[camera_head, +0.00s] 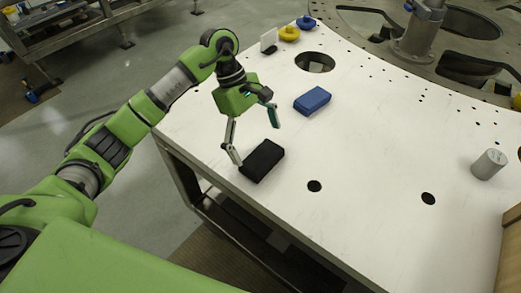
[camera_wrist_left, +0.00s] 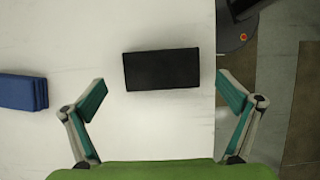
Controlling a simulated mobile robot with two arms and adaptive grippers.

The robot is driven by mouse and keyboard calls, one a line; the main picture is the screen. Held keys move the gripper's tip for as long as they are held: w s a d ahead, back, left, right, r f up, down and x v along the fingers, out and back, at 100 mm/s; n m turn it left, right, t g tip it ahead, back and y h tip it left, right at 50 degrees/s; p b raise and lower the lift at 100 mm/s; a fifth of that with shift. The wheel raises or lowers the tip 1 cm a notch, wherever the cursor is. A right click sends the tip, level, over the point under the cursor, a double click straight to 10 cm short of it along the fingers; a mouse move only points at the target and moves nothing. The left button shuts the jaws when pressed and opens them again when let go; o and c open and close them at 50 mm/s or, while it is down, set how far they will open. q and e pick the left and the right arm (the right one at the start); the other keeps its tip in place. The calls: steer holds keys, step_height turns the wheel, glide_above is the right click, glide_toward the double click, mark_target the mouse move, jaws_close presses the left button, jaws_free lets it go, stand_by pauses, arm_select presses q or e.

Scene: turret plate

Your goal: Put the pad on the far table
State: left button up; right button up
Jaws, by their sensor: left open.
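A black rectangular pad (camera_head: 262,160) lies flat near the left edge of the white table. It also shows in the left wrist view (camera_wrist_left: 162,69), ahead of and between the fingers. A blue block (camera_head: 312,100), which also looks like a pad, lies farther back on the same table; in the left wrist view it (camera_wrist_left: 22,92) is at the left edge. My left gripper (camera_head: 256,143) is open and empty, with its fingers spread above the black pad. My right gripper is not in view. A metal-framed table (camera_head: 45,17) stands across the floor at the far upper left.
The white table (camera_head: 370,170) has several round holes and much free surface. A grey cylinder (camera_head: 489,164) stands at the right. A yellow ring (camera_head: 289,33), a blue ring (camera_head: 306,22) and a white card (camera_head: 269,40) are at the back, near a large metal ring structure (camera_head: 385,50).

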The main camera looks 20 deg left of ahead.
arm_select(q)
steer(key=b+v, duration=0.2)
steer(key=v, duration=0.7)
steer(key=shift+s, duration=0.1)
